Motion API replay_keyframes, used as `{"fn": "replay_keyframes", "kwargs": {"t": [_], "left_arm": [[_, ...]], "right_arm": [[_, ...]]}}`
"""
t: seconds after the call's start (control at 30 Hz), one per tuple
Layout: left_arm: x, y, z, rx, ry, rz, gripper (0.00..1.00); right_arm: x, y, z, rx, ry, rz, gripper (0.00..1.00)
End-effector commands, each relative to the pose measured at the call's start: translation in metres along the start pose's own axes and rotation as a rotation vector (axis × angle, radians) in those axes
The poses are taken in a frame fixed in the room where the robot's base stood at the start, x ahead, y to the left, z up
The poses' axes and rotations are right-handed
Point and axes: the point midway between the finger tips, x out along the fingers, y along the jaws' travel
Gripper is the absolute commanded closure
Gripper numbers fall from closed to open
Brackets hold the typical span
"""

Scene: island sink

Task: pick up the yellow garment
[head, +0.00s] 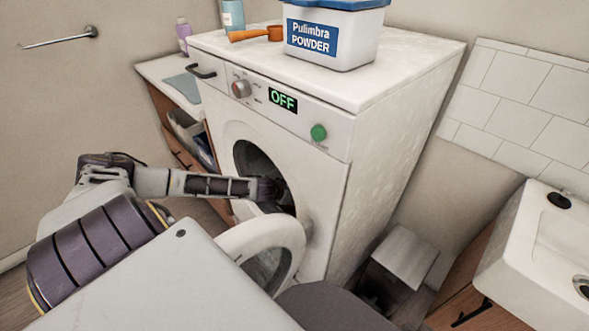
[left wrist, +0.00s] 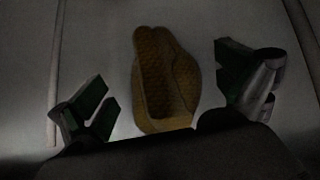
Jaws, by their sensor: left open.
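The yellow garment (left wrist: 165,80) lies in the dim interior in the left wrist view, bunched against a pale grey surface. My left gripper (left wrist: 160,100) is open, with one finger on each side of the garment in the picture. No contact between fingers and garment shows. In the head view my left arm reaches into the round opening of the washing machine (head: 325,178), and the gripper itself is hidden inside. The garment is also hidden in that view. The machine's round door (head: 290,232) stands open below the arm. My right gripper is not seen.
The machine's display (head: 283,101) reads OFF. A powder box (head: 333,38), an orange scoop (head: 257,34) and a blue container (head: 232,15) stand on top. A sink (head: 545,245) is at the right and a low counter (head: 165,75) at the left. The drum opening's rim surrounds my arm closely.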

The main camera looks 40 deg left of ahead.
Motion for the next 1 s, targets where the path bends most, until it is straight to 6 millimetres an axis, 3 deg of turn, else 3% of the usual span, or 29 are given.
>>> {"fn": "replay_keyframes", "kwargs": {"t": [0.23,0.77,1.0], "left_arm": [[0.019,0.000,0.000,-0.002,0.000,0.001,0.00],[0.021,0.000,0.000,0.001,0.001,0.000,0.00],[0.021,0.000,0.000,0.001,0.001,0.001,0.27]], "right_arm": [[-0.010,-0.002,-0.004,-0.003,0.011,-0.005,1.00],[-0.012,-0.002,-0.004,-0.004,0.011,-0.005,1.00],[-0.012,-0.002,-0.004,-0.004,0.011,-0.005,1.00]]}}
